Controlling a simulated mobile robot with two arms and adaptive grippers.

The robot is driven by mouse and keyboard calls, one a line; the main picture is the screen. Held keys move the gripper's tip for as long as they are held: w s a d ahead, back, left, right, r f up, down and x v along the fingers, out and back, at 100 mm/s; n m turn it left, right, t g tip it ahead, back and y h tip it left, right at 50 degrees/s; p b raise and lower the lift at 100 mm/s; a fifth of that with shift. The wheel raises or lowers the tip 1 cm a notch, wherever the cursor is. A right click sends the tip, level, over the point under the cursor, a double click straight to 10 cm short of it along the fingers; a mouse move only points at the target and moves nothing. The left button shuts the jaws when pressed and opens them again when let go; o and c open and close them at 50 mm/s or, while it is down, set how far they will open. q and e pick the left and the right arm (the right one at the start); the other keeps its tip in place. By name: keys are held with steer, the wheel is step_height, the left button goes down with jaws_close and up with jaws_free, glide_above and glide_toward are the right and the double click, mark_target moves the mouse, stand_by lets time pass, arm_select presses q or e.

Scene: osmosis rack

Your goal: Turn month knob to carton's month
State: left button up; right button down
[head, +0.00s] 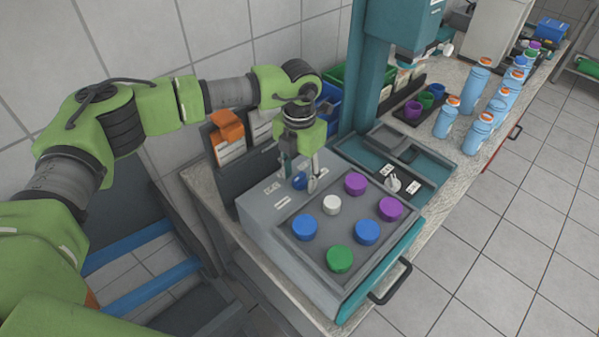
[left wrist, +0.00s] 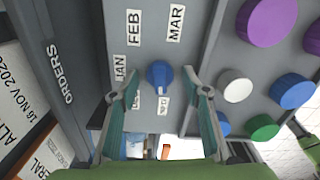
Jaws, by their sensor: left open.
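The blue month knob (head: 300,180) stands on the sloping grey face of a box; it also shows in the left wrist view (left wrist: 158,74). Month labels ring it: JAN, FEB and MAR read clearly, while the lower ones are partly hidden or too blurred. My left gripper (head: 298,177) is open, pointing down, with one finger on each side of the knob. In the left wrist view a gap shows beside the knob.
Right of the knob, a raised tray (head: 288,240) holds several coloured round caps. A dark rack (head: 240,178) with orange-and-white cards stands behind at left. A teal column (head: 366,75) rises behind. Several blue bottles (head: 474,88) stand farther right on the counter.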

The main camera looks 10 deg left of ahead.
arm_select(q)
steer(key=c, duration=1.1)
